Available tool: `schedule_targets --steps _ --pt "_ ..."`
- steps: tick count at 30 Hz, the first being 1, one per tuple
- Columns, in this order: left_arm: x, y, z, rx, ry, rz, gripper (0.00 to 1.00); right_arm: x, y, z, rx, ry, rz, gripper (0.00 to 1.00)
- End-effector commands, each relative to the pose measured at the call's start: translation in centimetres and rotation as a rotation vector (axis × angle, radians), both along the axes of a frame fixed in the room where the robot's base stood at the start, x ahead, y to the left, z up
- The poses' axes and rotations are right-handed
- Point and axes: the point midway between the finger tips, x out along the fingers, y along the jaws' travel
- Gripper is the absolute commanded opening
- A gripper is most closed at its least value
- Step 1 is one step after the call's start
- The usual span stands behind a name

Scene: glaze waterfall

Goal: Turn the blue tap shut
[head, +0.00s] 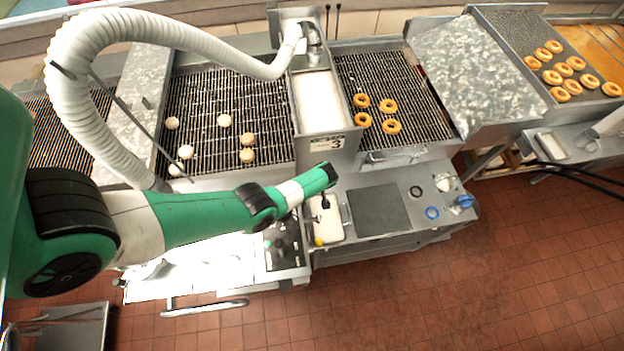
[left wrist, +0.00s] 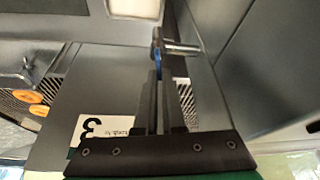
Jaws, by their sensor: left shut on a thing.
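The blue tap (left wrist: 157,47) shows in the left wrist view as a small blue handle beside a short metal pipe (left wrist: 182,47). My left gripper (left wrist: 160,70) is shut on the blue handle, its two dark fingers close together around it. In the head view my green left arm reaches in from the left, and its end (head: 330,174) is just below the glaze box (head: 320,105) with the label 3. The tap itself cannot be made out in the head view. My right gripper is not in view.
Wire racks with pale dough rounds (head: 224,120) and golden doughnuts (head: 391,126) lie left and right of the box. A steel counter holds a dark mat (head: 379,209), a blue ring (head: 432,213) and a blue object (head: 464,201).

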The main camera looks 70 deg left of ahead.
Motion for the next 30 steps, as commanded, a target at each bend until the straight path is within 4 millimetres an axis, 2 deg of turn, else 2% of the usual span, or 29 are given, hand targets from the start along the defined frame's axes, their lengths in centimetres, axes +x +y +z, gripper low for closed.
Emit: schedule_targets --steps 12,28,30 --pt "0.18 0.01 0.09 0.000 0.000 -0.203 0.00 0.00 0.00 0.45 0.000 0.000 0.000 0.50" --pt "0.19 0.00 0.05 0.000 0.000 -0.230 0.00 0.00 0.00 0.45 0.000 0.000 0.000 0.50" --pt "0.20 0.00 0.05 0.000 0.000 -0.230 0.15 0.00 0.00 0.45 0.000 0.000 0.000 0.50"
